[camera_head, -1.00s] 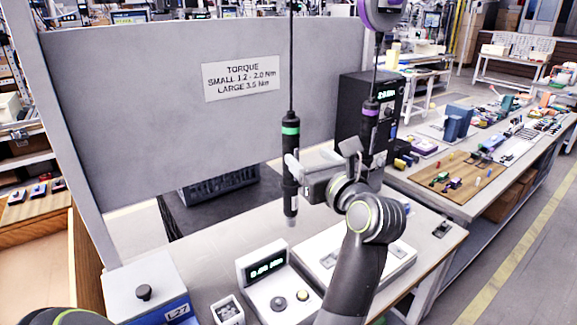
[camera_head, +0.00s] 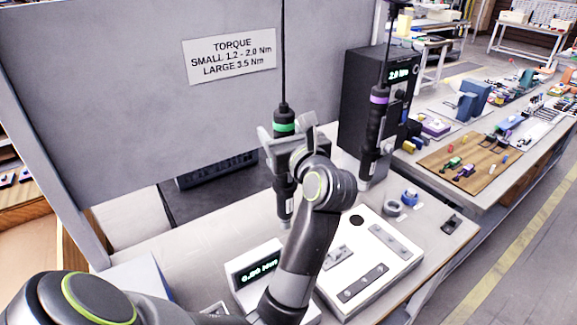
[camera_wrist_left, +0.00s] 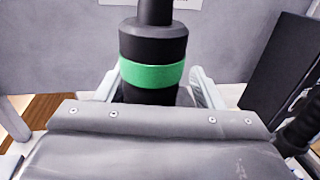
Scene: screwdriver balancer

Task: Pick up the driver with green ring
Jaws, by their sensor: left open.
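The driver with the green ring (camera_head: 284,127) hangs upright from a black cable in front of the grey panel. My left gripper (camera_head: 287,138) is at its upper body, just around the ring height, with the fingers apart. In the left wrist view the driver (camera_wrist_left: 152,76) stands between the two open fingers of the gripper (camera_wrist_left: 156,90), with the green ring just above the gripper body. Whether a finger touches it, I cannot tell. The gripper and wrist hide part of the driver's middle; its lower end shows below. My right gripper is not in view.
A second driver with a purple ring (camera_head: 378,97) hangs to the right, before a black controller box (camera_head: 357,88). Below are a white fixture plate (camera_head: 390,262) and a display unit (camera_head: 243,267) on the bench. A torque sign (camera_head: 230,57) is on the panel.

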